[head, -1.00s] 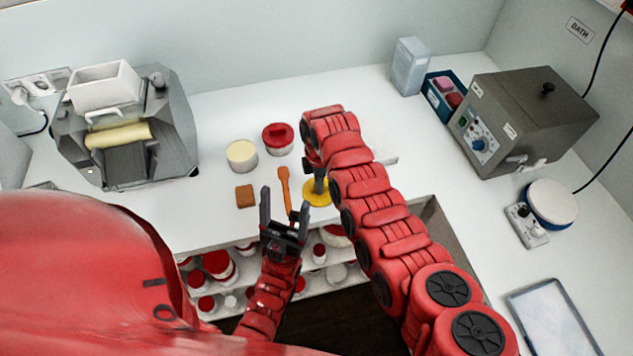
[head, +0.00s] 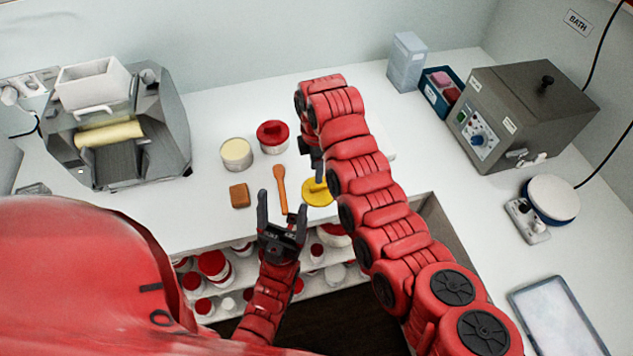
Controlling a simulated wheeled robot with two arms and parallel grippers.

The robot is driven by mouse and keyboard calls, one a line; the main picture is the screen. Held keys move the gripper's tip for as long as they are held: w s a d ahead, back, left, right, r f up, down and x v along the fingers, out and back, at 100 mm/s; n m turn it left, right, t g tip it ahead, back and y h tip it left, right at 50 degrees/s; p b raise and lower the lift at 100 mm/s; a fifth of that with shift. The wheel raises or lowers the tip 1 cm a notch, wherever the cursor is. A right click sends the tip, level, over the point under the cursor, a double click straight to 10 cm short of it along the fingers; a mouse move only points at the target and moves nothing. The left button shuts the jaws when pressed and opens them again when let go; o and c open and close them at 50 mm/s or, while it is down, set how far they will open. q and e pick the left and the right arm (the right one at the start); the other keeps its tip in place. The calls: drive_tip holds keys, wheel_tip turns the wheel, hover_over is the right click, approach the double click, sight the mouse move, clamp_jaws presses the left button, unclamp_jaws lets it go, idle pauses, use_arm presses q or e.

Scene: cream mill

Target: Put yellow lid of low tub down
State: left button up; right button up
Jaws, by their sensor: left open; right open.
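The yellow lid (head: 318,194) lies on the white counter near its front edge, right of the orange spatula. Its upper part is partly covered by my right gripper (head: 319,175), which is open just above the lid's knob. I cannot tell whether its fingers touch the knob. A low tub (head: 237,155) with pale cream-coloured contents stands uncovered on the counter, left of the lid. My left gripper (head: 283,208) is open and empty, pointing up in front of the counter edge, lower left of the lid.
A roller mill (head: 120,130) stands left, a grey bath (head: 525,110) right. Shelves with several tubs are below. The counter left of the cream tub is clear.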

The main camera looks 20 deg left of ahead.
wheel_tip(320, 180, up, 6)
drive_tip(key=shift+f, duration=0.1)
